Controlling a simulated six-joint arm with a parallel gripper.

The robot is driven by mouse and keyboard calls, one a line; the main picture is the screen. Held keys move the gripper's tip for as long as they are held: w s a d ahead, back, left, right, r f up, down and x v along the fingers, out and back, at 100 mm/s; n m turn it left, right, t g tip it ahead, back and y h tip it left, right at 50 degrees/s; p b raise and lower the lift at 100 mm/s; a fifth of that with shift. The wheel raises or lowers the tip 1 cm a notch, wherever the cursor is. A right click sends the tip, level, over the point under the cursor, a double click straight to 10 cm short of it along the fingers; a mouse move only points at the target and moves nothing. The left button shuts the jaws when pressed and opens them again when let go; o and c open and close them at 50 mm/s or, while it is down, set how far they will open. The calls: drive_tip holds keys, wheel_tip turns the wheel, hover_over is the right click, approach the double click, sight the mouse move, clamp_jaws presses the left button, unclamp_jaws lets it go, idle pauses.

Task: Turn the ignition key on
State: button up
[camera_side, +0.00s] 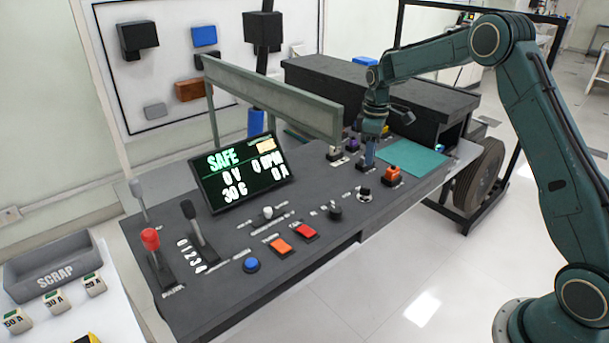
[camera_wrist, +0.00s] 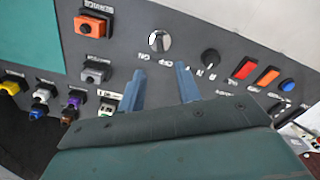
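A round white switch with a dark bar across it (camera_wrist: 160,41) sits in the panel at the top centre of the wrist view, beside lettering that seems to read OFF and ON. It looks like the ignition key. In the side view it seems to be the small black-and-white knob (camera_side: 364,194) near the panel's front edge. My gripper (camera_side: 369,164) points down above the panel, a little behind that knob. In the wrist view my gripper (camera_wrist: 160,82) has its two blue fingers apart with nothing between them. The fingers are short of the switch, not touching it.
An orange switch (camera_side: 393,174) stands right of the knob, and a black rotary knob (camera_side: 335,212) left of it. Several coloured connectors (camera_wrist: 73,102) lie left in the wrist view. A grey rail (camera_side: 275,95) crosses behind the panel. The display (camera_side: 240,172) reads SAFE.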

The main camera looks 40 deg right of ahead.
sight(366, 187)
wheel_tip(366, 187, down, 12)
drive_tip(key=shift+r, duration=0.2)
idle(0.4)
drive_tip(key=shift+c, duration=0.2)
clamp_jaws()
